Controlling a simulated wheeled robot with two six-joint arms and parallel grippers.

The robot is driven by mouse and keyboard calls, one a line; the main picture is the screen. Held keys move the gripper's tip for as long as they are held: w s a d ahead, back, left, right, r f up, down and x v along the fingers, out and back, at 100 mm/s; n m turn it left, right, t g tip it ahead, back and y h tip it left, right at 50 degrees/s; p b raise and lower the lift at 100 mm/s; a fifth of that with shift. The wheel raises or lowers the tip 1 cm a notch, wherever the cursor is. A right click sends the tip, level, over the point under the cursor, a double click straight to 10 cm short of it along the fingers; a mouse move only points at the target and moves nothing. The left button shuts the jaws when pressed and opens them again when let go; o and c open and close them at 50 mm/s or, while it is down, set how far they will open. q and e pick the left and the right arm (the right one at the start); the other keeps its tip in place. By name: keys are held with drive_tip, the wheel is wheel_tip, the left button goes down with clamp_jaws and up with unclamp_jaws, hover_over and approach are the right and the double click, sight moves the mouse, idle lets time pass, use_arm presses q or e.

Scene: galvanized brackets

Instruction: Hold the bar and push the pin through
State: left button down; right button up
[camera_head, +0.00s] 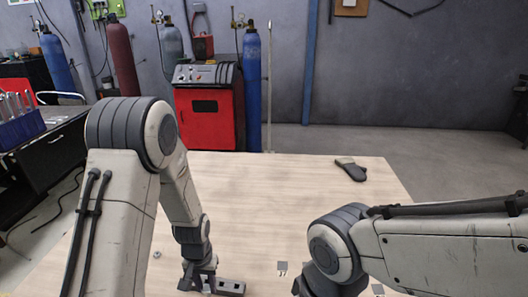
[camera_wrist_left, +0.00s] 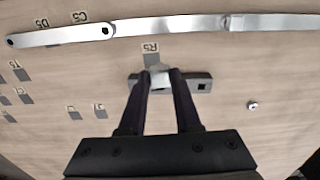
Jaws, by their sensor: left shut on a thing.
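My left gripper (camera_wrist_left: 161,76) is shut on a small silvery piece (camera_wrist_left: 159,84) that shows between its fingertips; whether this is the pin I cannot tell. A dark grey block (camera_wrist_left: 204,85) with a square hole lies at the fingertips; it also shows in the head view (camera_head: 231,287). A flat silvery bar (camera_wrist_left: 60,36) with a round hole near each end lies beyond the fingers in the left wrist view. A second metal strip (camera_wrist_left: 275,22) meets its right end. My right arm comes in from the right; its fingers are outside the picture.
A small nut-like part (camera_wrist_left: 252,105) lies on the wooden table (camera_head: 260,190), also seen in the head view (camera_head: 157,254). Grey labelled squares (camera_wrist_left: 26,75) mark the tabletop. A dark brush-like object (camera_head: 351,170) lies at the far right. The table's middle is clear.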

use_arm(q)
drive_tip(key=shift+d, duration=0.1)
drive_tip(key=s+d+f, duration=0.5)
drive_tip(key=d+f, duration=0.3)
drive_tip(key=d, duration=0.2)
drive_tip(key=shift+d, duration=0.2)
idle(0.5)
use_arm(e)
drive_tip(key=shift+o, duration=0.6)
use_arm(q)
drive_tip(key=shift+r, duration=0.1)
